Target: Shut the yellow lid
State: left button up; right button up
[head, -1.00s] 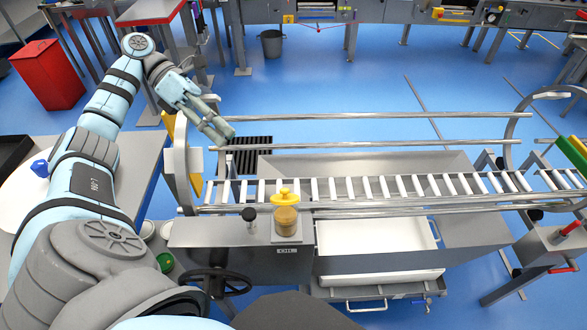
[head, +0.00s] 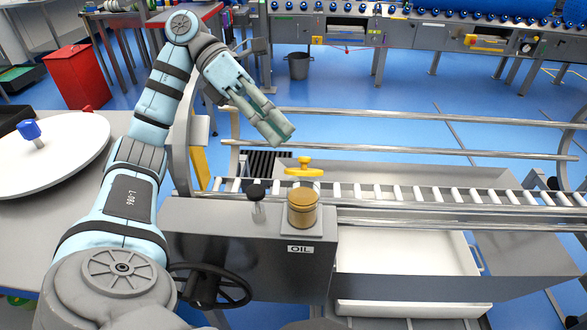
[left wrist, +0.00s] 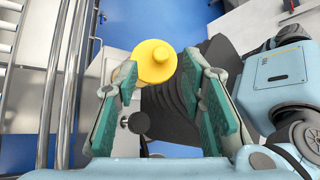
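The yellow lid (head: 304,168), a flat disc with a small knob, shows just above the amber oil jar (head: 302,212). A gap seems to show between lid and jar; how they are joined is unclear. My left gripper (head: 280,132) is behind and above the lid in the head view, apart from it. In the left wrist view the lid (left wrist: 153,60) appears between the open, empty fingers (left wrist: 158,68), some distance beyond their tips. The jar is mostly hidden under the lid there. My right gripper is not in view.
A black knob (head: 256,192) stands on the grey housing (head: 240,235) left of the jar. A dark handwheel (head: 208,287) is in front. Metal rails (head: 400,152) and a roller track (head: 420,193) run behind and right. A white round lid (head: 60,155) lies on the left table.

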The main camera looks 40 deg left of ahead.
aim_at(304, 165)
pick_arm(q)
jog(key=b+x, duration=0.1)
jog(key=x, duration=0.3)
jog(key=shift+f, duration=0.1)
jog(key=shift+d, duration=0.2)
grip_shut()
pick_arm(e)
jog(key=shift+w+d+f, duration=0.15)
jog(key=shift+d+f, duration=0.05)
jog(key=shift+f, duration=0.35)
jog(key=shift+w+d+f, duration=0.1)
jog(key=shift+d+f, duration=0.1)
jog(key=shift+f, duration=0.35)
